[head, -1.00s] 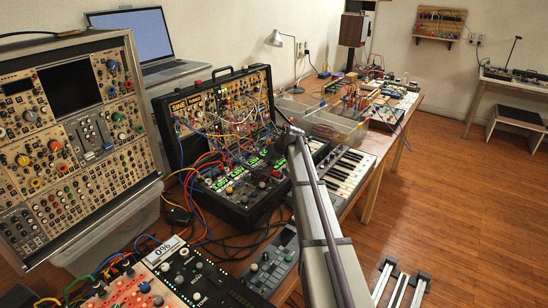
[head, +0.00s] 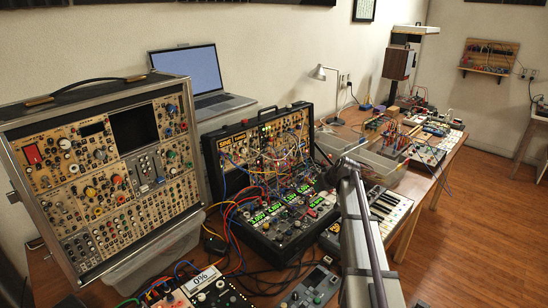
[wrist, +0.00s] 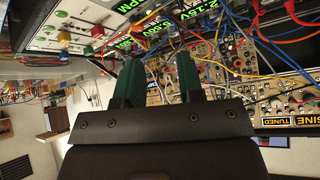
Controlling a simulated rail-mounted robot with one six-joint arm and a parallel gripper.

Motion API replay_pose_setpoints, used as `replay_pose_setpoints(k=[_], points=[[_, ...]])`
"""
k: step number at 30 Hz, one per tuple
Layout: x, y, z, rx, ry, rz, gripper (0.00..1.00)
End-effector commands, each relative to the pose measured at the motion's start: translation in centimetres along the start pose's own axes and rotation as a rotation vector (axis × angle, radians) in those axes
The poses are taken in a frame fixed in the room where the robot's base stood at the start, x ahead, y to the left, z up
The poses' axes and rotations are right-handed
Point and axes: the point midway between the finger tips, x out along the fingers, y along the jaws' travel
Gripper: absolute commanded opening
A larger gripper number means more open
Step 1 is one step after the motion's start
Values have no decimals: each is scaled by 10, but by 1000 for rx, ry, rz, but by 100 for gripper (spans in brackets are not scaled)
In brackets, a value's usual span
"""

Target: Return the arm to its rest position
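My arm (head: 358,240) rises from the bottom right of the head view and reaches over the table toward the black synth case. Its far end is near the case's right edge, in front of the keyboard. My gripper is hidden there in the head view. In the wrist view, my gripper (wrist: 160,70) shows two green fingers standing apart, with nothing held between them. Panels and patch cables of the black synth case (head: 214,160) show beyond the fingers, upside down. I cannot tell how far the fingertips are from the cables.
A large wooden-panelled synth case (head: 50,240) stands at left beside an open laptop (head: 210,104). Loose cables (head: 232,222) loop between the devices. A keyboard (head: 388,212), clear bins (head: 376,164), a lamp (head: 319,73) and a speaker (head: 398,64) are further right. The floor (head: 480,240) at right is clear.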

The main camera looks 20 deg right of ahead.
Motion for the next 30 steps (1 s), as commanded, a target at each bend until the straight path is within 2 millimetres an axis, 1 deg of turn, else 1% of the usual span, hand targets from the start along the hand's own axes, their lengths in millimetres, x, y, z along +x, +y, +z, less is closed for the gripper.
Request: replay_pose_setpoints(k=[2, 4, 5, 6, 8, 9, 11, 12, 15, 16, 18, 20, 22, 30], points=[[-1, -3, 7, 63, -36, -12, 35], [-15, -18, 41, 151, -134, -13, 35], [-24, -30, 58, 184, -182, -10, 35], [-36, -53, 82, 218, -252, -4, 35], [-56, -95, 118, 255, -361, 13, 35], [-72, -125, 142, 268, -432, 30, 35], [-95, -168, 176, 270, -525, 61, 35], [-111, -193, 197, 261, -579, 83, 35], [-144, -244, 238, 200, -666, 125, 35], [-150, -257, 246, 168, -677, 126, 35], [-157, -281, 254, 107, -682, 117, 35], [-155, -293, 252, 78, -682, 105, 35], [-153, -298, 249, 66, -682, 101, 35], [-152, -297, 249, 68, -680, 99, 35]])
